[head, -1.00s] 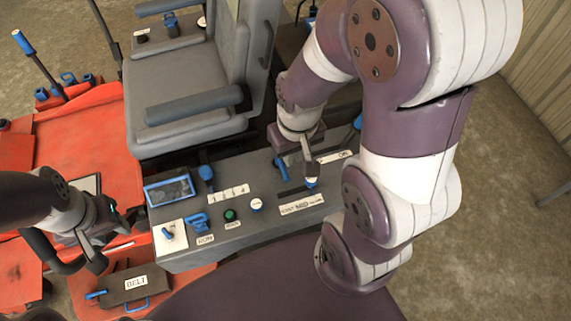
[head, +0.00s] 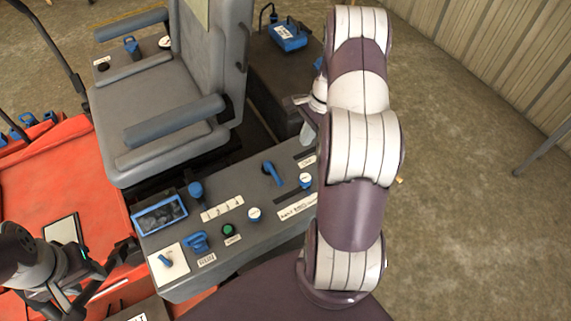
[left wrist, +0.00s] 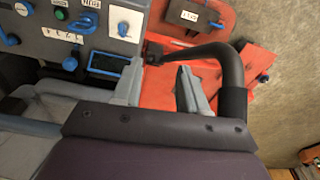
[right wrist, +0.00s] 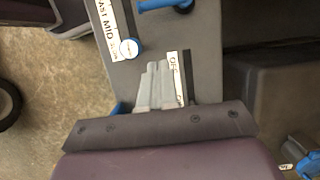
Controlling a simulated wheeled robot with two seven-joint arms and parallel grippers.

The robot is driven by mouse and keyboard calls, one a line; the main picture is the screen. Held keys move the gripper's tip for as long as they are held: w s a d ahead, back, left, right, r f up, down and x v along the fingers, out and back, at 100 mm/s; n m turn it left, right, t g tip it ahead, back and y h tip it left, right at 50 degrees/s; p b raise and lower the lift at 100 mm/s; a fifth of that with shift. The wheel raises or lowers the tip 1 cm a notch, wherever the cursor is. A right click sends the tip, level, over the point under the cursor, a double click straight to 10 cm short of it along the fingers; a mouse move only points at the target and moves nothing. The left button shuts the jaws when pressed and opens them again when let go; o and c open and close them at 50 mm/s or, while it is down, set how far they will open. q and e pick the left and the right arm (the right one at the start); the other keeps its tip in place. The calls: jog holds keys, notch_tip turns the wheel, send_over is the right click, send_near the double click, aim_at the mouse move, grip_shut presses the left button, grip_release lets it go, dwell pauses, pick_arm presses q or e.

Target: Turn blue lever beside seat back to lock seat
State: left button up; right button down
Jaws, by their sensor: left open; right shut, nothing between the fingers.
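The grey seat back (head: 208,60) stands at the upper middle of the head view. Beside it, to its right, is a blue labelled piece (head: 288,36) on a dark box, with a thin dark hooked rod next to it; I cannot tell which part turns. A blue labelled part (right wrist: 302,165) shows at the lower right of the right wrist view. My right gripper (head: 306,130) is shut and empty above the console, apart from the seat back; its fingers show in the right wrist view (right wrist: 157,82). My left gripper (left wrist: 155,85) is open beside a dark curved bar (left wrist: 225,60).
The grey console (head: 225,255) carries a blue lever (head: 271,172), a white-topped knob (head: 305,181), switches and a small screen (head: 160,214). The armrest (head: 175,122) lies between seat and console. My right arm hides the console's right end. Floor at right is mostly open.

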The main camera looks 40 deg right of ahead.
aim_at(274, 175)
jog(key=x, duration=0.9)
jog(key=a, duration=0.1)
jog(key=a+f, duration=0.1)
jog(key=a, duration=0.1)
jog(key=shift+w+a+f, duration=0.1)
jog(key=shift+w+f, duration=0.1)
pick_arm(q)
jog(key=shift+r, duration=0.15)
pick_arm(e)
jog(key=shift+a+f, duration=0.15)
jog(key=shift+a, duration=0.4)
jog(key=shift+a, duration=0.1)
